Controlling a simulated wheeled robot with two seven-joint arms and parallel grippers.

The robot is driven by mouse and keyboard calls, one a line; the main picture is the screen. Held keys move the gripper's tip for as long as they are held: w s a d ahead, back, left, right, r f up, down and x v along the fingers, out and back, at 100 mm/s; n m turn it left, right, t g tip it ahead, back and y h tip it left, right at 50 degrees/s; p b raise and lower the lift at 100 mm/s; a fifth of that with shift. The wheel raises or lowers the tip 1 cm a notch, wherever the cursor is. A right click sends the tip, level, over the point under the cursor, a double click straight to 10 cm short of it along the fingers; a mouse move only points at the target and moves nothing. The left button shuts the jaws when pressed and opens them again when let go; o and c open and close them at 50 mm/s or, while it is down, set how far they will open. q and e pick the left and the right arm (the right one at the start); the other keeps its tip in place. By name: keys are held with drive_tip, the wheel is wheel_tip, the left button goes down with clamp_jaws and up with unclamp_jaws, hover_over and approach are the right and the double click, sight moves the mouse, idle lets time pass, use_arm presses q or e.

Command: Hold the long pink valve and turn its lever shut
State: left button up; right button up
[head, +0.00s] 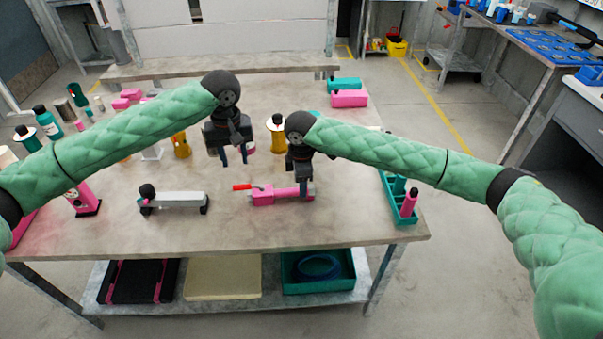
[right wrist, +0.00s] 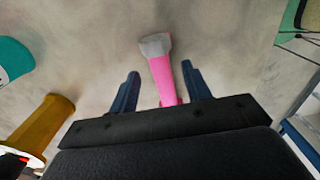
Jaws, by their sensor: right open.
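The long pink valve (head: 275,197) lies on the table in front of me, its red lever (head: 242,187) at its left end. My right gripper (head: 304,184) points down at the valve's right part. In the right wrist view, the pink body of the valve with its grey end (right wrist: 156,45) shows between the two open fingers of that gripper (right wrist: 160,90). I cannot tell whether either finger touches it. My left gripper (head: 233,158) hangs open and empty above the table, up and left of the lever.
A grey and white device (head: 178,200) lies left of the valve. A teal tray (head: 400,205) with a pink bottle stands at the right edge. Yellow bottles (head: 181,146) and other containers stand behind and left. Bare table lies in front of the valve.

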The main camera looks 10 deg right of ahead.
drive_tip(key=shift+f, duration=1.6)
